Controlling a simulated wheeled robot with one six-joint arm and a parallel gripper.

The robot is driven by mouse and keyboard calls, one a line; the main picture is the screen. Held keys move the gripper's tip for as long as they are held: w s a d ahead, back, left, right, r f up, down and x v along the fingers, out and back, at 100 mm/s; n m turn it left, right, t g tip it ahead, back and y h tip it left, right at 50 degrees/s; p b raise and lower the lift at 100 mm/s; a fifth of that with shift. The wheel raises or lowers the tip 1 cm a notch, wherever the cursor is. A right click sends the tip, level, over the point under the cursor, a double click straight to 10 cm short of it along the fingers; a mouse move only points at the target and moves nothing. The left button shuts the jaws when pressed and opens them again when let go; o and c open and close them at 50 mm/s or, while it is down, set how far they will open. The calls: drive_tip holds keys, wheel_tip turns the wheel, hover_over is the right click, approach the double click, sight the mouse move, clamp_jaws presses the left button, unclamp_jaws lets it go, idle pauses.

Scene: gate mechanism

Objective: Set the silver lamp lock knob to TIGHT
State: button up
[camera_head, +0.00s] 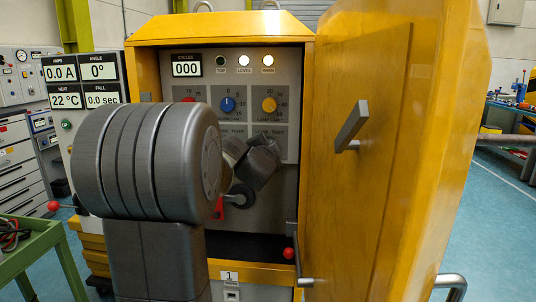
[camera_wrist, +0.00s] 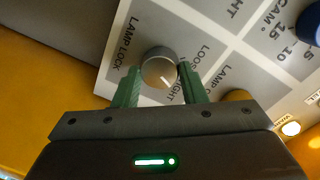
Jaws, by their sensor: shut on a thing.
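The silver lamp lock knob (camera_wrist: 158,68) shows in the wrist view on the grey panel, next to the printed words LAMP LOCK. My gripper (camera_wrist: 160,73) has its two green fingers on either side of the knob and is shut on it. A white pointer line on the knob slants toward the lower right of the wrist view, on the side of the partly covered LOOSE and TIGHT print. In the head view my arm hides the knob and the fingers.
The yellow cabinet door (camera_head: 357,150) stands open on the right, with a grey handle (camera_head: 350,126) jutting out. A blue knob (camera_head: 227,105) and a yellow knob (camera_head: 268,104) sit above on the panel. A green cart (camera_head: 38,262) stands at left.

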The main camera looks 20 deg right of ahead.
drive_tip(key=shift+m+b, duration=0.8)
drive_tip(key=shift+m, duration=1)
drive_tip(key=shift+y, duration=0.3)
drive_tip(key=o, duration=1)
drive_tip(key=f+v, duration=0.1)
drive_tip(key=v, duration=1.2)
drive_tip(key=shift+s+a+r+p, duration=0.2)
drive_tip(key=shift+s+r+p, duration=0.15)
drive_tip(key=shift+s+p, duration=0.05)
